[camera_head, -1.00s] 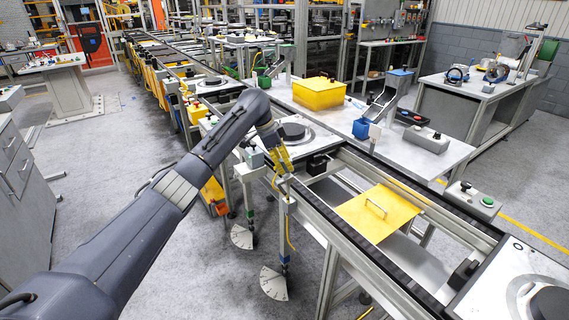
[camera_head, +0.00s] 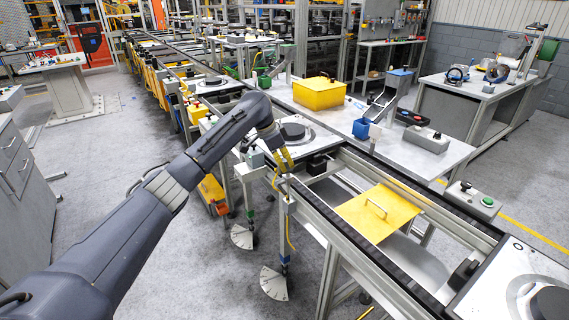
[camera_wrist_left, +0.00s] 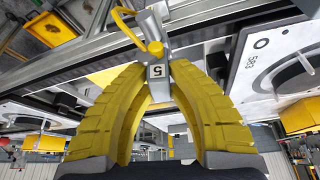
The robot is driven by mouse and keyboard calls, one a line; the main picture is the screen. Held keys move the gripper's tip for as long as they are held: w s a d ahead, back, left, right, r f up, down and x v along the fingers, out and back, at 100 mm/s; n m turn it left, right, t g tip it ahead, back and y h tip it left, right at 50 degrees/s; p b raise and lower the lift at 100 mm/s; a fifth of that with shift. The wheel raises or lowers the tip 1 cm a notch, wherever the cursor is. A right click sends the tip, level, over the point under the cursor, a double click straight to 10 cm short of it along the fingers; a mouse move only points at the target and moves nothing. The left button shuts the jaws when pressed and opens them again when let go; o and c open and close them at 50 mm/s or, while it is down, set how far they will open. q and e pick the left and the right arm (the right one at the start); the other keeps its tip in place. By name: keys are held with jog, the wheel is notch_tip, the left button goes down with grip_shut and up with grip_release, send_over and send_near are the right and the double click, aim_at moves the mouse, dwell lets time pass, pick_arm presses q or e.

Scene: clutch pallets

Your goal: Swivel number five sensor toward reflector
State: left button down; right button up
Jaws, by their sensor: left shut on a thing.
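The number five sensor (camera_wrist_left: 156,72) is a grey housing with a white "5" label, between the fingertips in the left wrist view. A yellow plug and cable (camera_wrist_left: 146,40) come off it. My left gripper (camera_wrist_left: 159,82) has yellow ribbed fingers and is shut on the sensor. In the head view my left gripper (camera_head: 284,170) is at the top of a post on the conveyor's near side; the sensor is too small to make out there. I cannot pick out the reflector for certain. My right gripper is not in view.
A yellow plate with a handle (camera_head: 376,213) lies across the conveyor rails. A pallet (camera_head: 520,285) sits at the lower right. A yellow bin (camera_head: 318,93) stands on the table behind.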

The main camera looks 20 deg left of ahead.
pick_arm(q)
jog(key=shift+s+d+n+t+y, duration=0.1)
jog(key=shift+n+t+y, duration=0.3)
jog(key=shift+n, duration=0.9)
jog(key=c, duration=1.3)
grip_release()
jog(key=v, duration=1.2)
